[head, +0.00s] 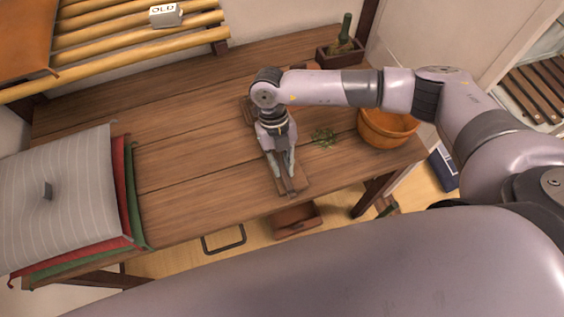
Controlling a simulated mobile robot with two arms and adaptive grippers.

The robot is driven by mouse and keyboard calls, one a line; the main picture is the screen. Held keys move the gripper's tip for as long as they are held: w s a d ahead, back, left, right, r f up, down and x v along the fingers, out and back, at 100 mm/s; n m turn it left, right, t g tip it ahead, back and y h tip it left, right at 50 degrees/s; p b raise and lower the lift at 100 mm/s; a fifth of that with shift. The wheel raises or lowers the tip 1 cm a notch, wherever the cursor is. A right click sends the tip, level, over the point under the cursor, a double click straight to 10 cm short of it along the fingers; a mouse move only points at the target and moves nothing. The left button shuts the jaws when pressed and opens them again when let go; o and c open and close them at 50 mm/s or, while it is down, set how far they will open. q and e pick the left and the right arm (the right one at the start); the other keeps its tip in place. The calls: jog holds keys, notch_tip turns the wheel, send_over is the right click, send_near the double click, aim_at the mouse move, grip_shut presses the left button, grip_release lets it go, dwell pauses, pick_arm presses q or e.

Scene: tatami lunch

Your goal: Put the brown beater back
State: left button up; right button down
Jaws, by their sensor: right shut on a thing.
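My right gripper (281,170) points down over the front middle of the wooden table. Its fingers are shut on a narrow brown piece (290,190), which looks like the brown beater. Most of that piece is hidden by the fingers, so its full shape is unclear. A flat brown wooden surface (303,178) shows beside and under the fingers; I cannot tell whether it is part of the beater or a separate board. Another brown edge (247,110) shows behind the wrist, partly covered. My left gripper is not in view.
The wooden table (185,150) has free room left of the gripper. Striped, red and green cushions (65,195) are stacked at left. A boxed cactus (345,38) stands behind. A brown box (297,220) is below.

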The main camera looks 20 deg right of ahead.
jog(key=c, duration=1.5)
grip_release()
jog(key=shift+o, duration=0.2)
jog(key=shift+r, duration=0.1)
jog(key=v, duration=1.2)
